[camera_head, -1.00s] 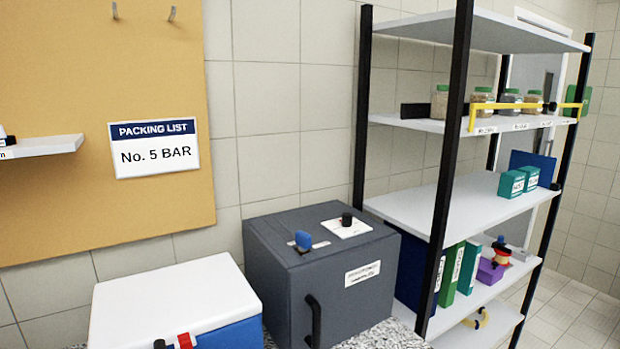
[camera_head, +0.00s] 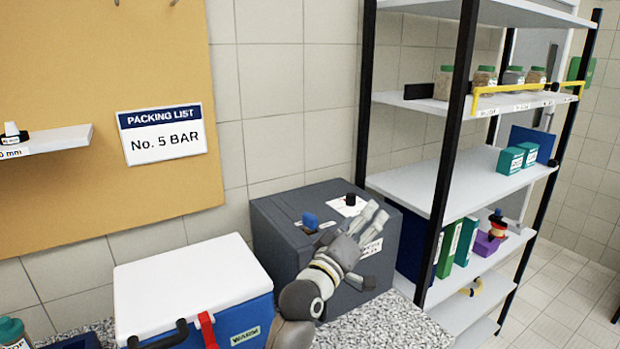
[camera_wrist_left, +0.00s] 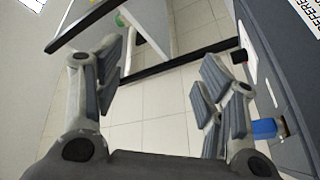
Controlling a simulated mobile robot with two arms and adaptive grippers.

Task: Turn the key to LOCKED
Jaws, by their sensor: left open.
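A blue key-like knob (camera_head: 310,221) stands upright on top of a dark grey box (camera_head: 280,245), beside a small white label too small to read. A black knob (camera_head: 350,199) stands on a white plate further back on the same top. My left gripper (camera_head: 368,225) is in front of the box, right of the blue knob, apart from it and covering part of the box. In the left wrist view my gripper (camera_wrist_left: 160,85) is open and empty; the blue knob (camera_wrist_left: 264,128) and black knob (camera_wrist_left: 240,56) lie to the right, outside the fingers. My right gripper is not in view.
A blue cooler with a white lid (camera_head: 190,280) stands left of the box. A shelf rack (camera_head: 440,190) with jars and binders stands close on the right. Speckled counter (camera_head: 390,325) shows in front.

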